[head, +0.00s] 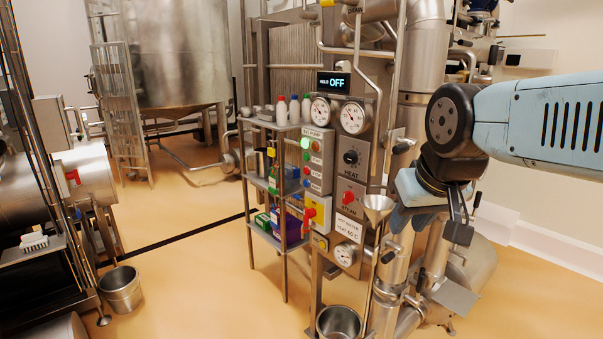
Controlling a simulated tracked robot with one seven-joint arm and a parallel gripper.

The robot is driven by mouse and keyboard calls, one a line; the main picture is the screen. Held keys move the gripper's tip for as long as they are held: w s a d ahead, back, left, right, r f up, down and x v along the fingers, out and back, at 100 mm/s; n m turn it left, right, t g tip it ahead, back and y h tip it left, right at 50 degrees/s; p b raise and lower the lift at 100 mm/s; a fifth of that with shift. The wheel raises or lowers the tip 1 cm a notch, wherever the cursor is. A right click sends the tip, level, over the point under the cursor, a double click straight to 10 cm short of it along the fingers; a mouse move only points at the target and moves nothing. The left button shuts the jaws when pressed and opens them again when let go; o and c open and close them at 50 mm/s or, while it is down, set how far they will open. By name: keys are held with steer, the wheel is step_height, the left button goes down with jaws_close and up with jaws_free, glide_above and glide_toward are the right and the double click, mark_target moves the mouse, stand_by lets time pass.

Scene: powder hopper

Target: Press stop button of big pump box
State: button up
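The pump box (316,160) is a narrow grey upright panel at the centre of the head view, with a pump label at its top and a second label lower down that seems to read STOP. A green button (305,143) near its top is brightly lit. A red button (315,147) sits just right of it, with more small buttons below. Which button is the stop button is too small to tell for certain. My gripper (461,228) hangs well to the right of the box, in front of steel pipes, apart from it. Whether its dark fingers are apart is unclear.
A heat and steam panel (351,185) with gauges, a funnel (377,207) and vertical pipes stand between my gripper and the box. A shelf (259,180) with bottles is left of the box. A bucket (338,322) stands below.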

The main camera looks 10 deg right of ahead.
jaws_close()
stand_by(1.4)
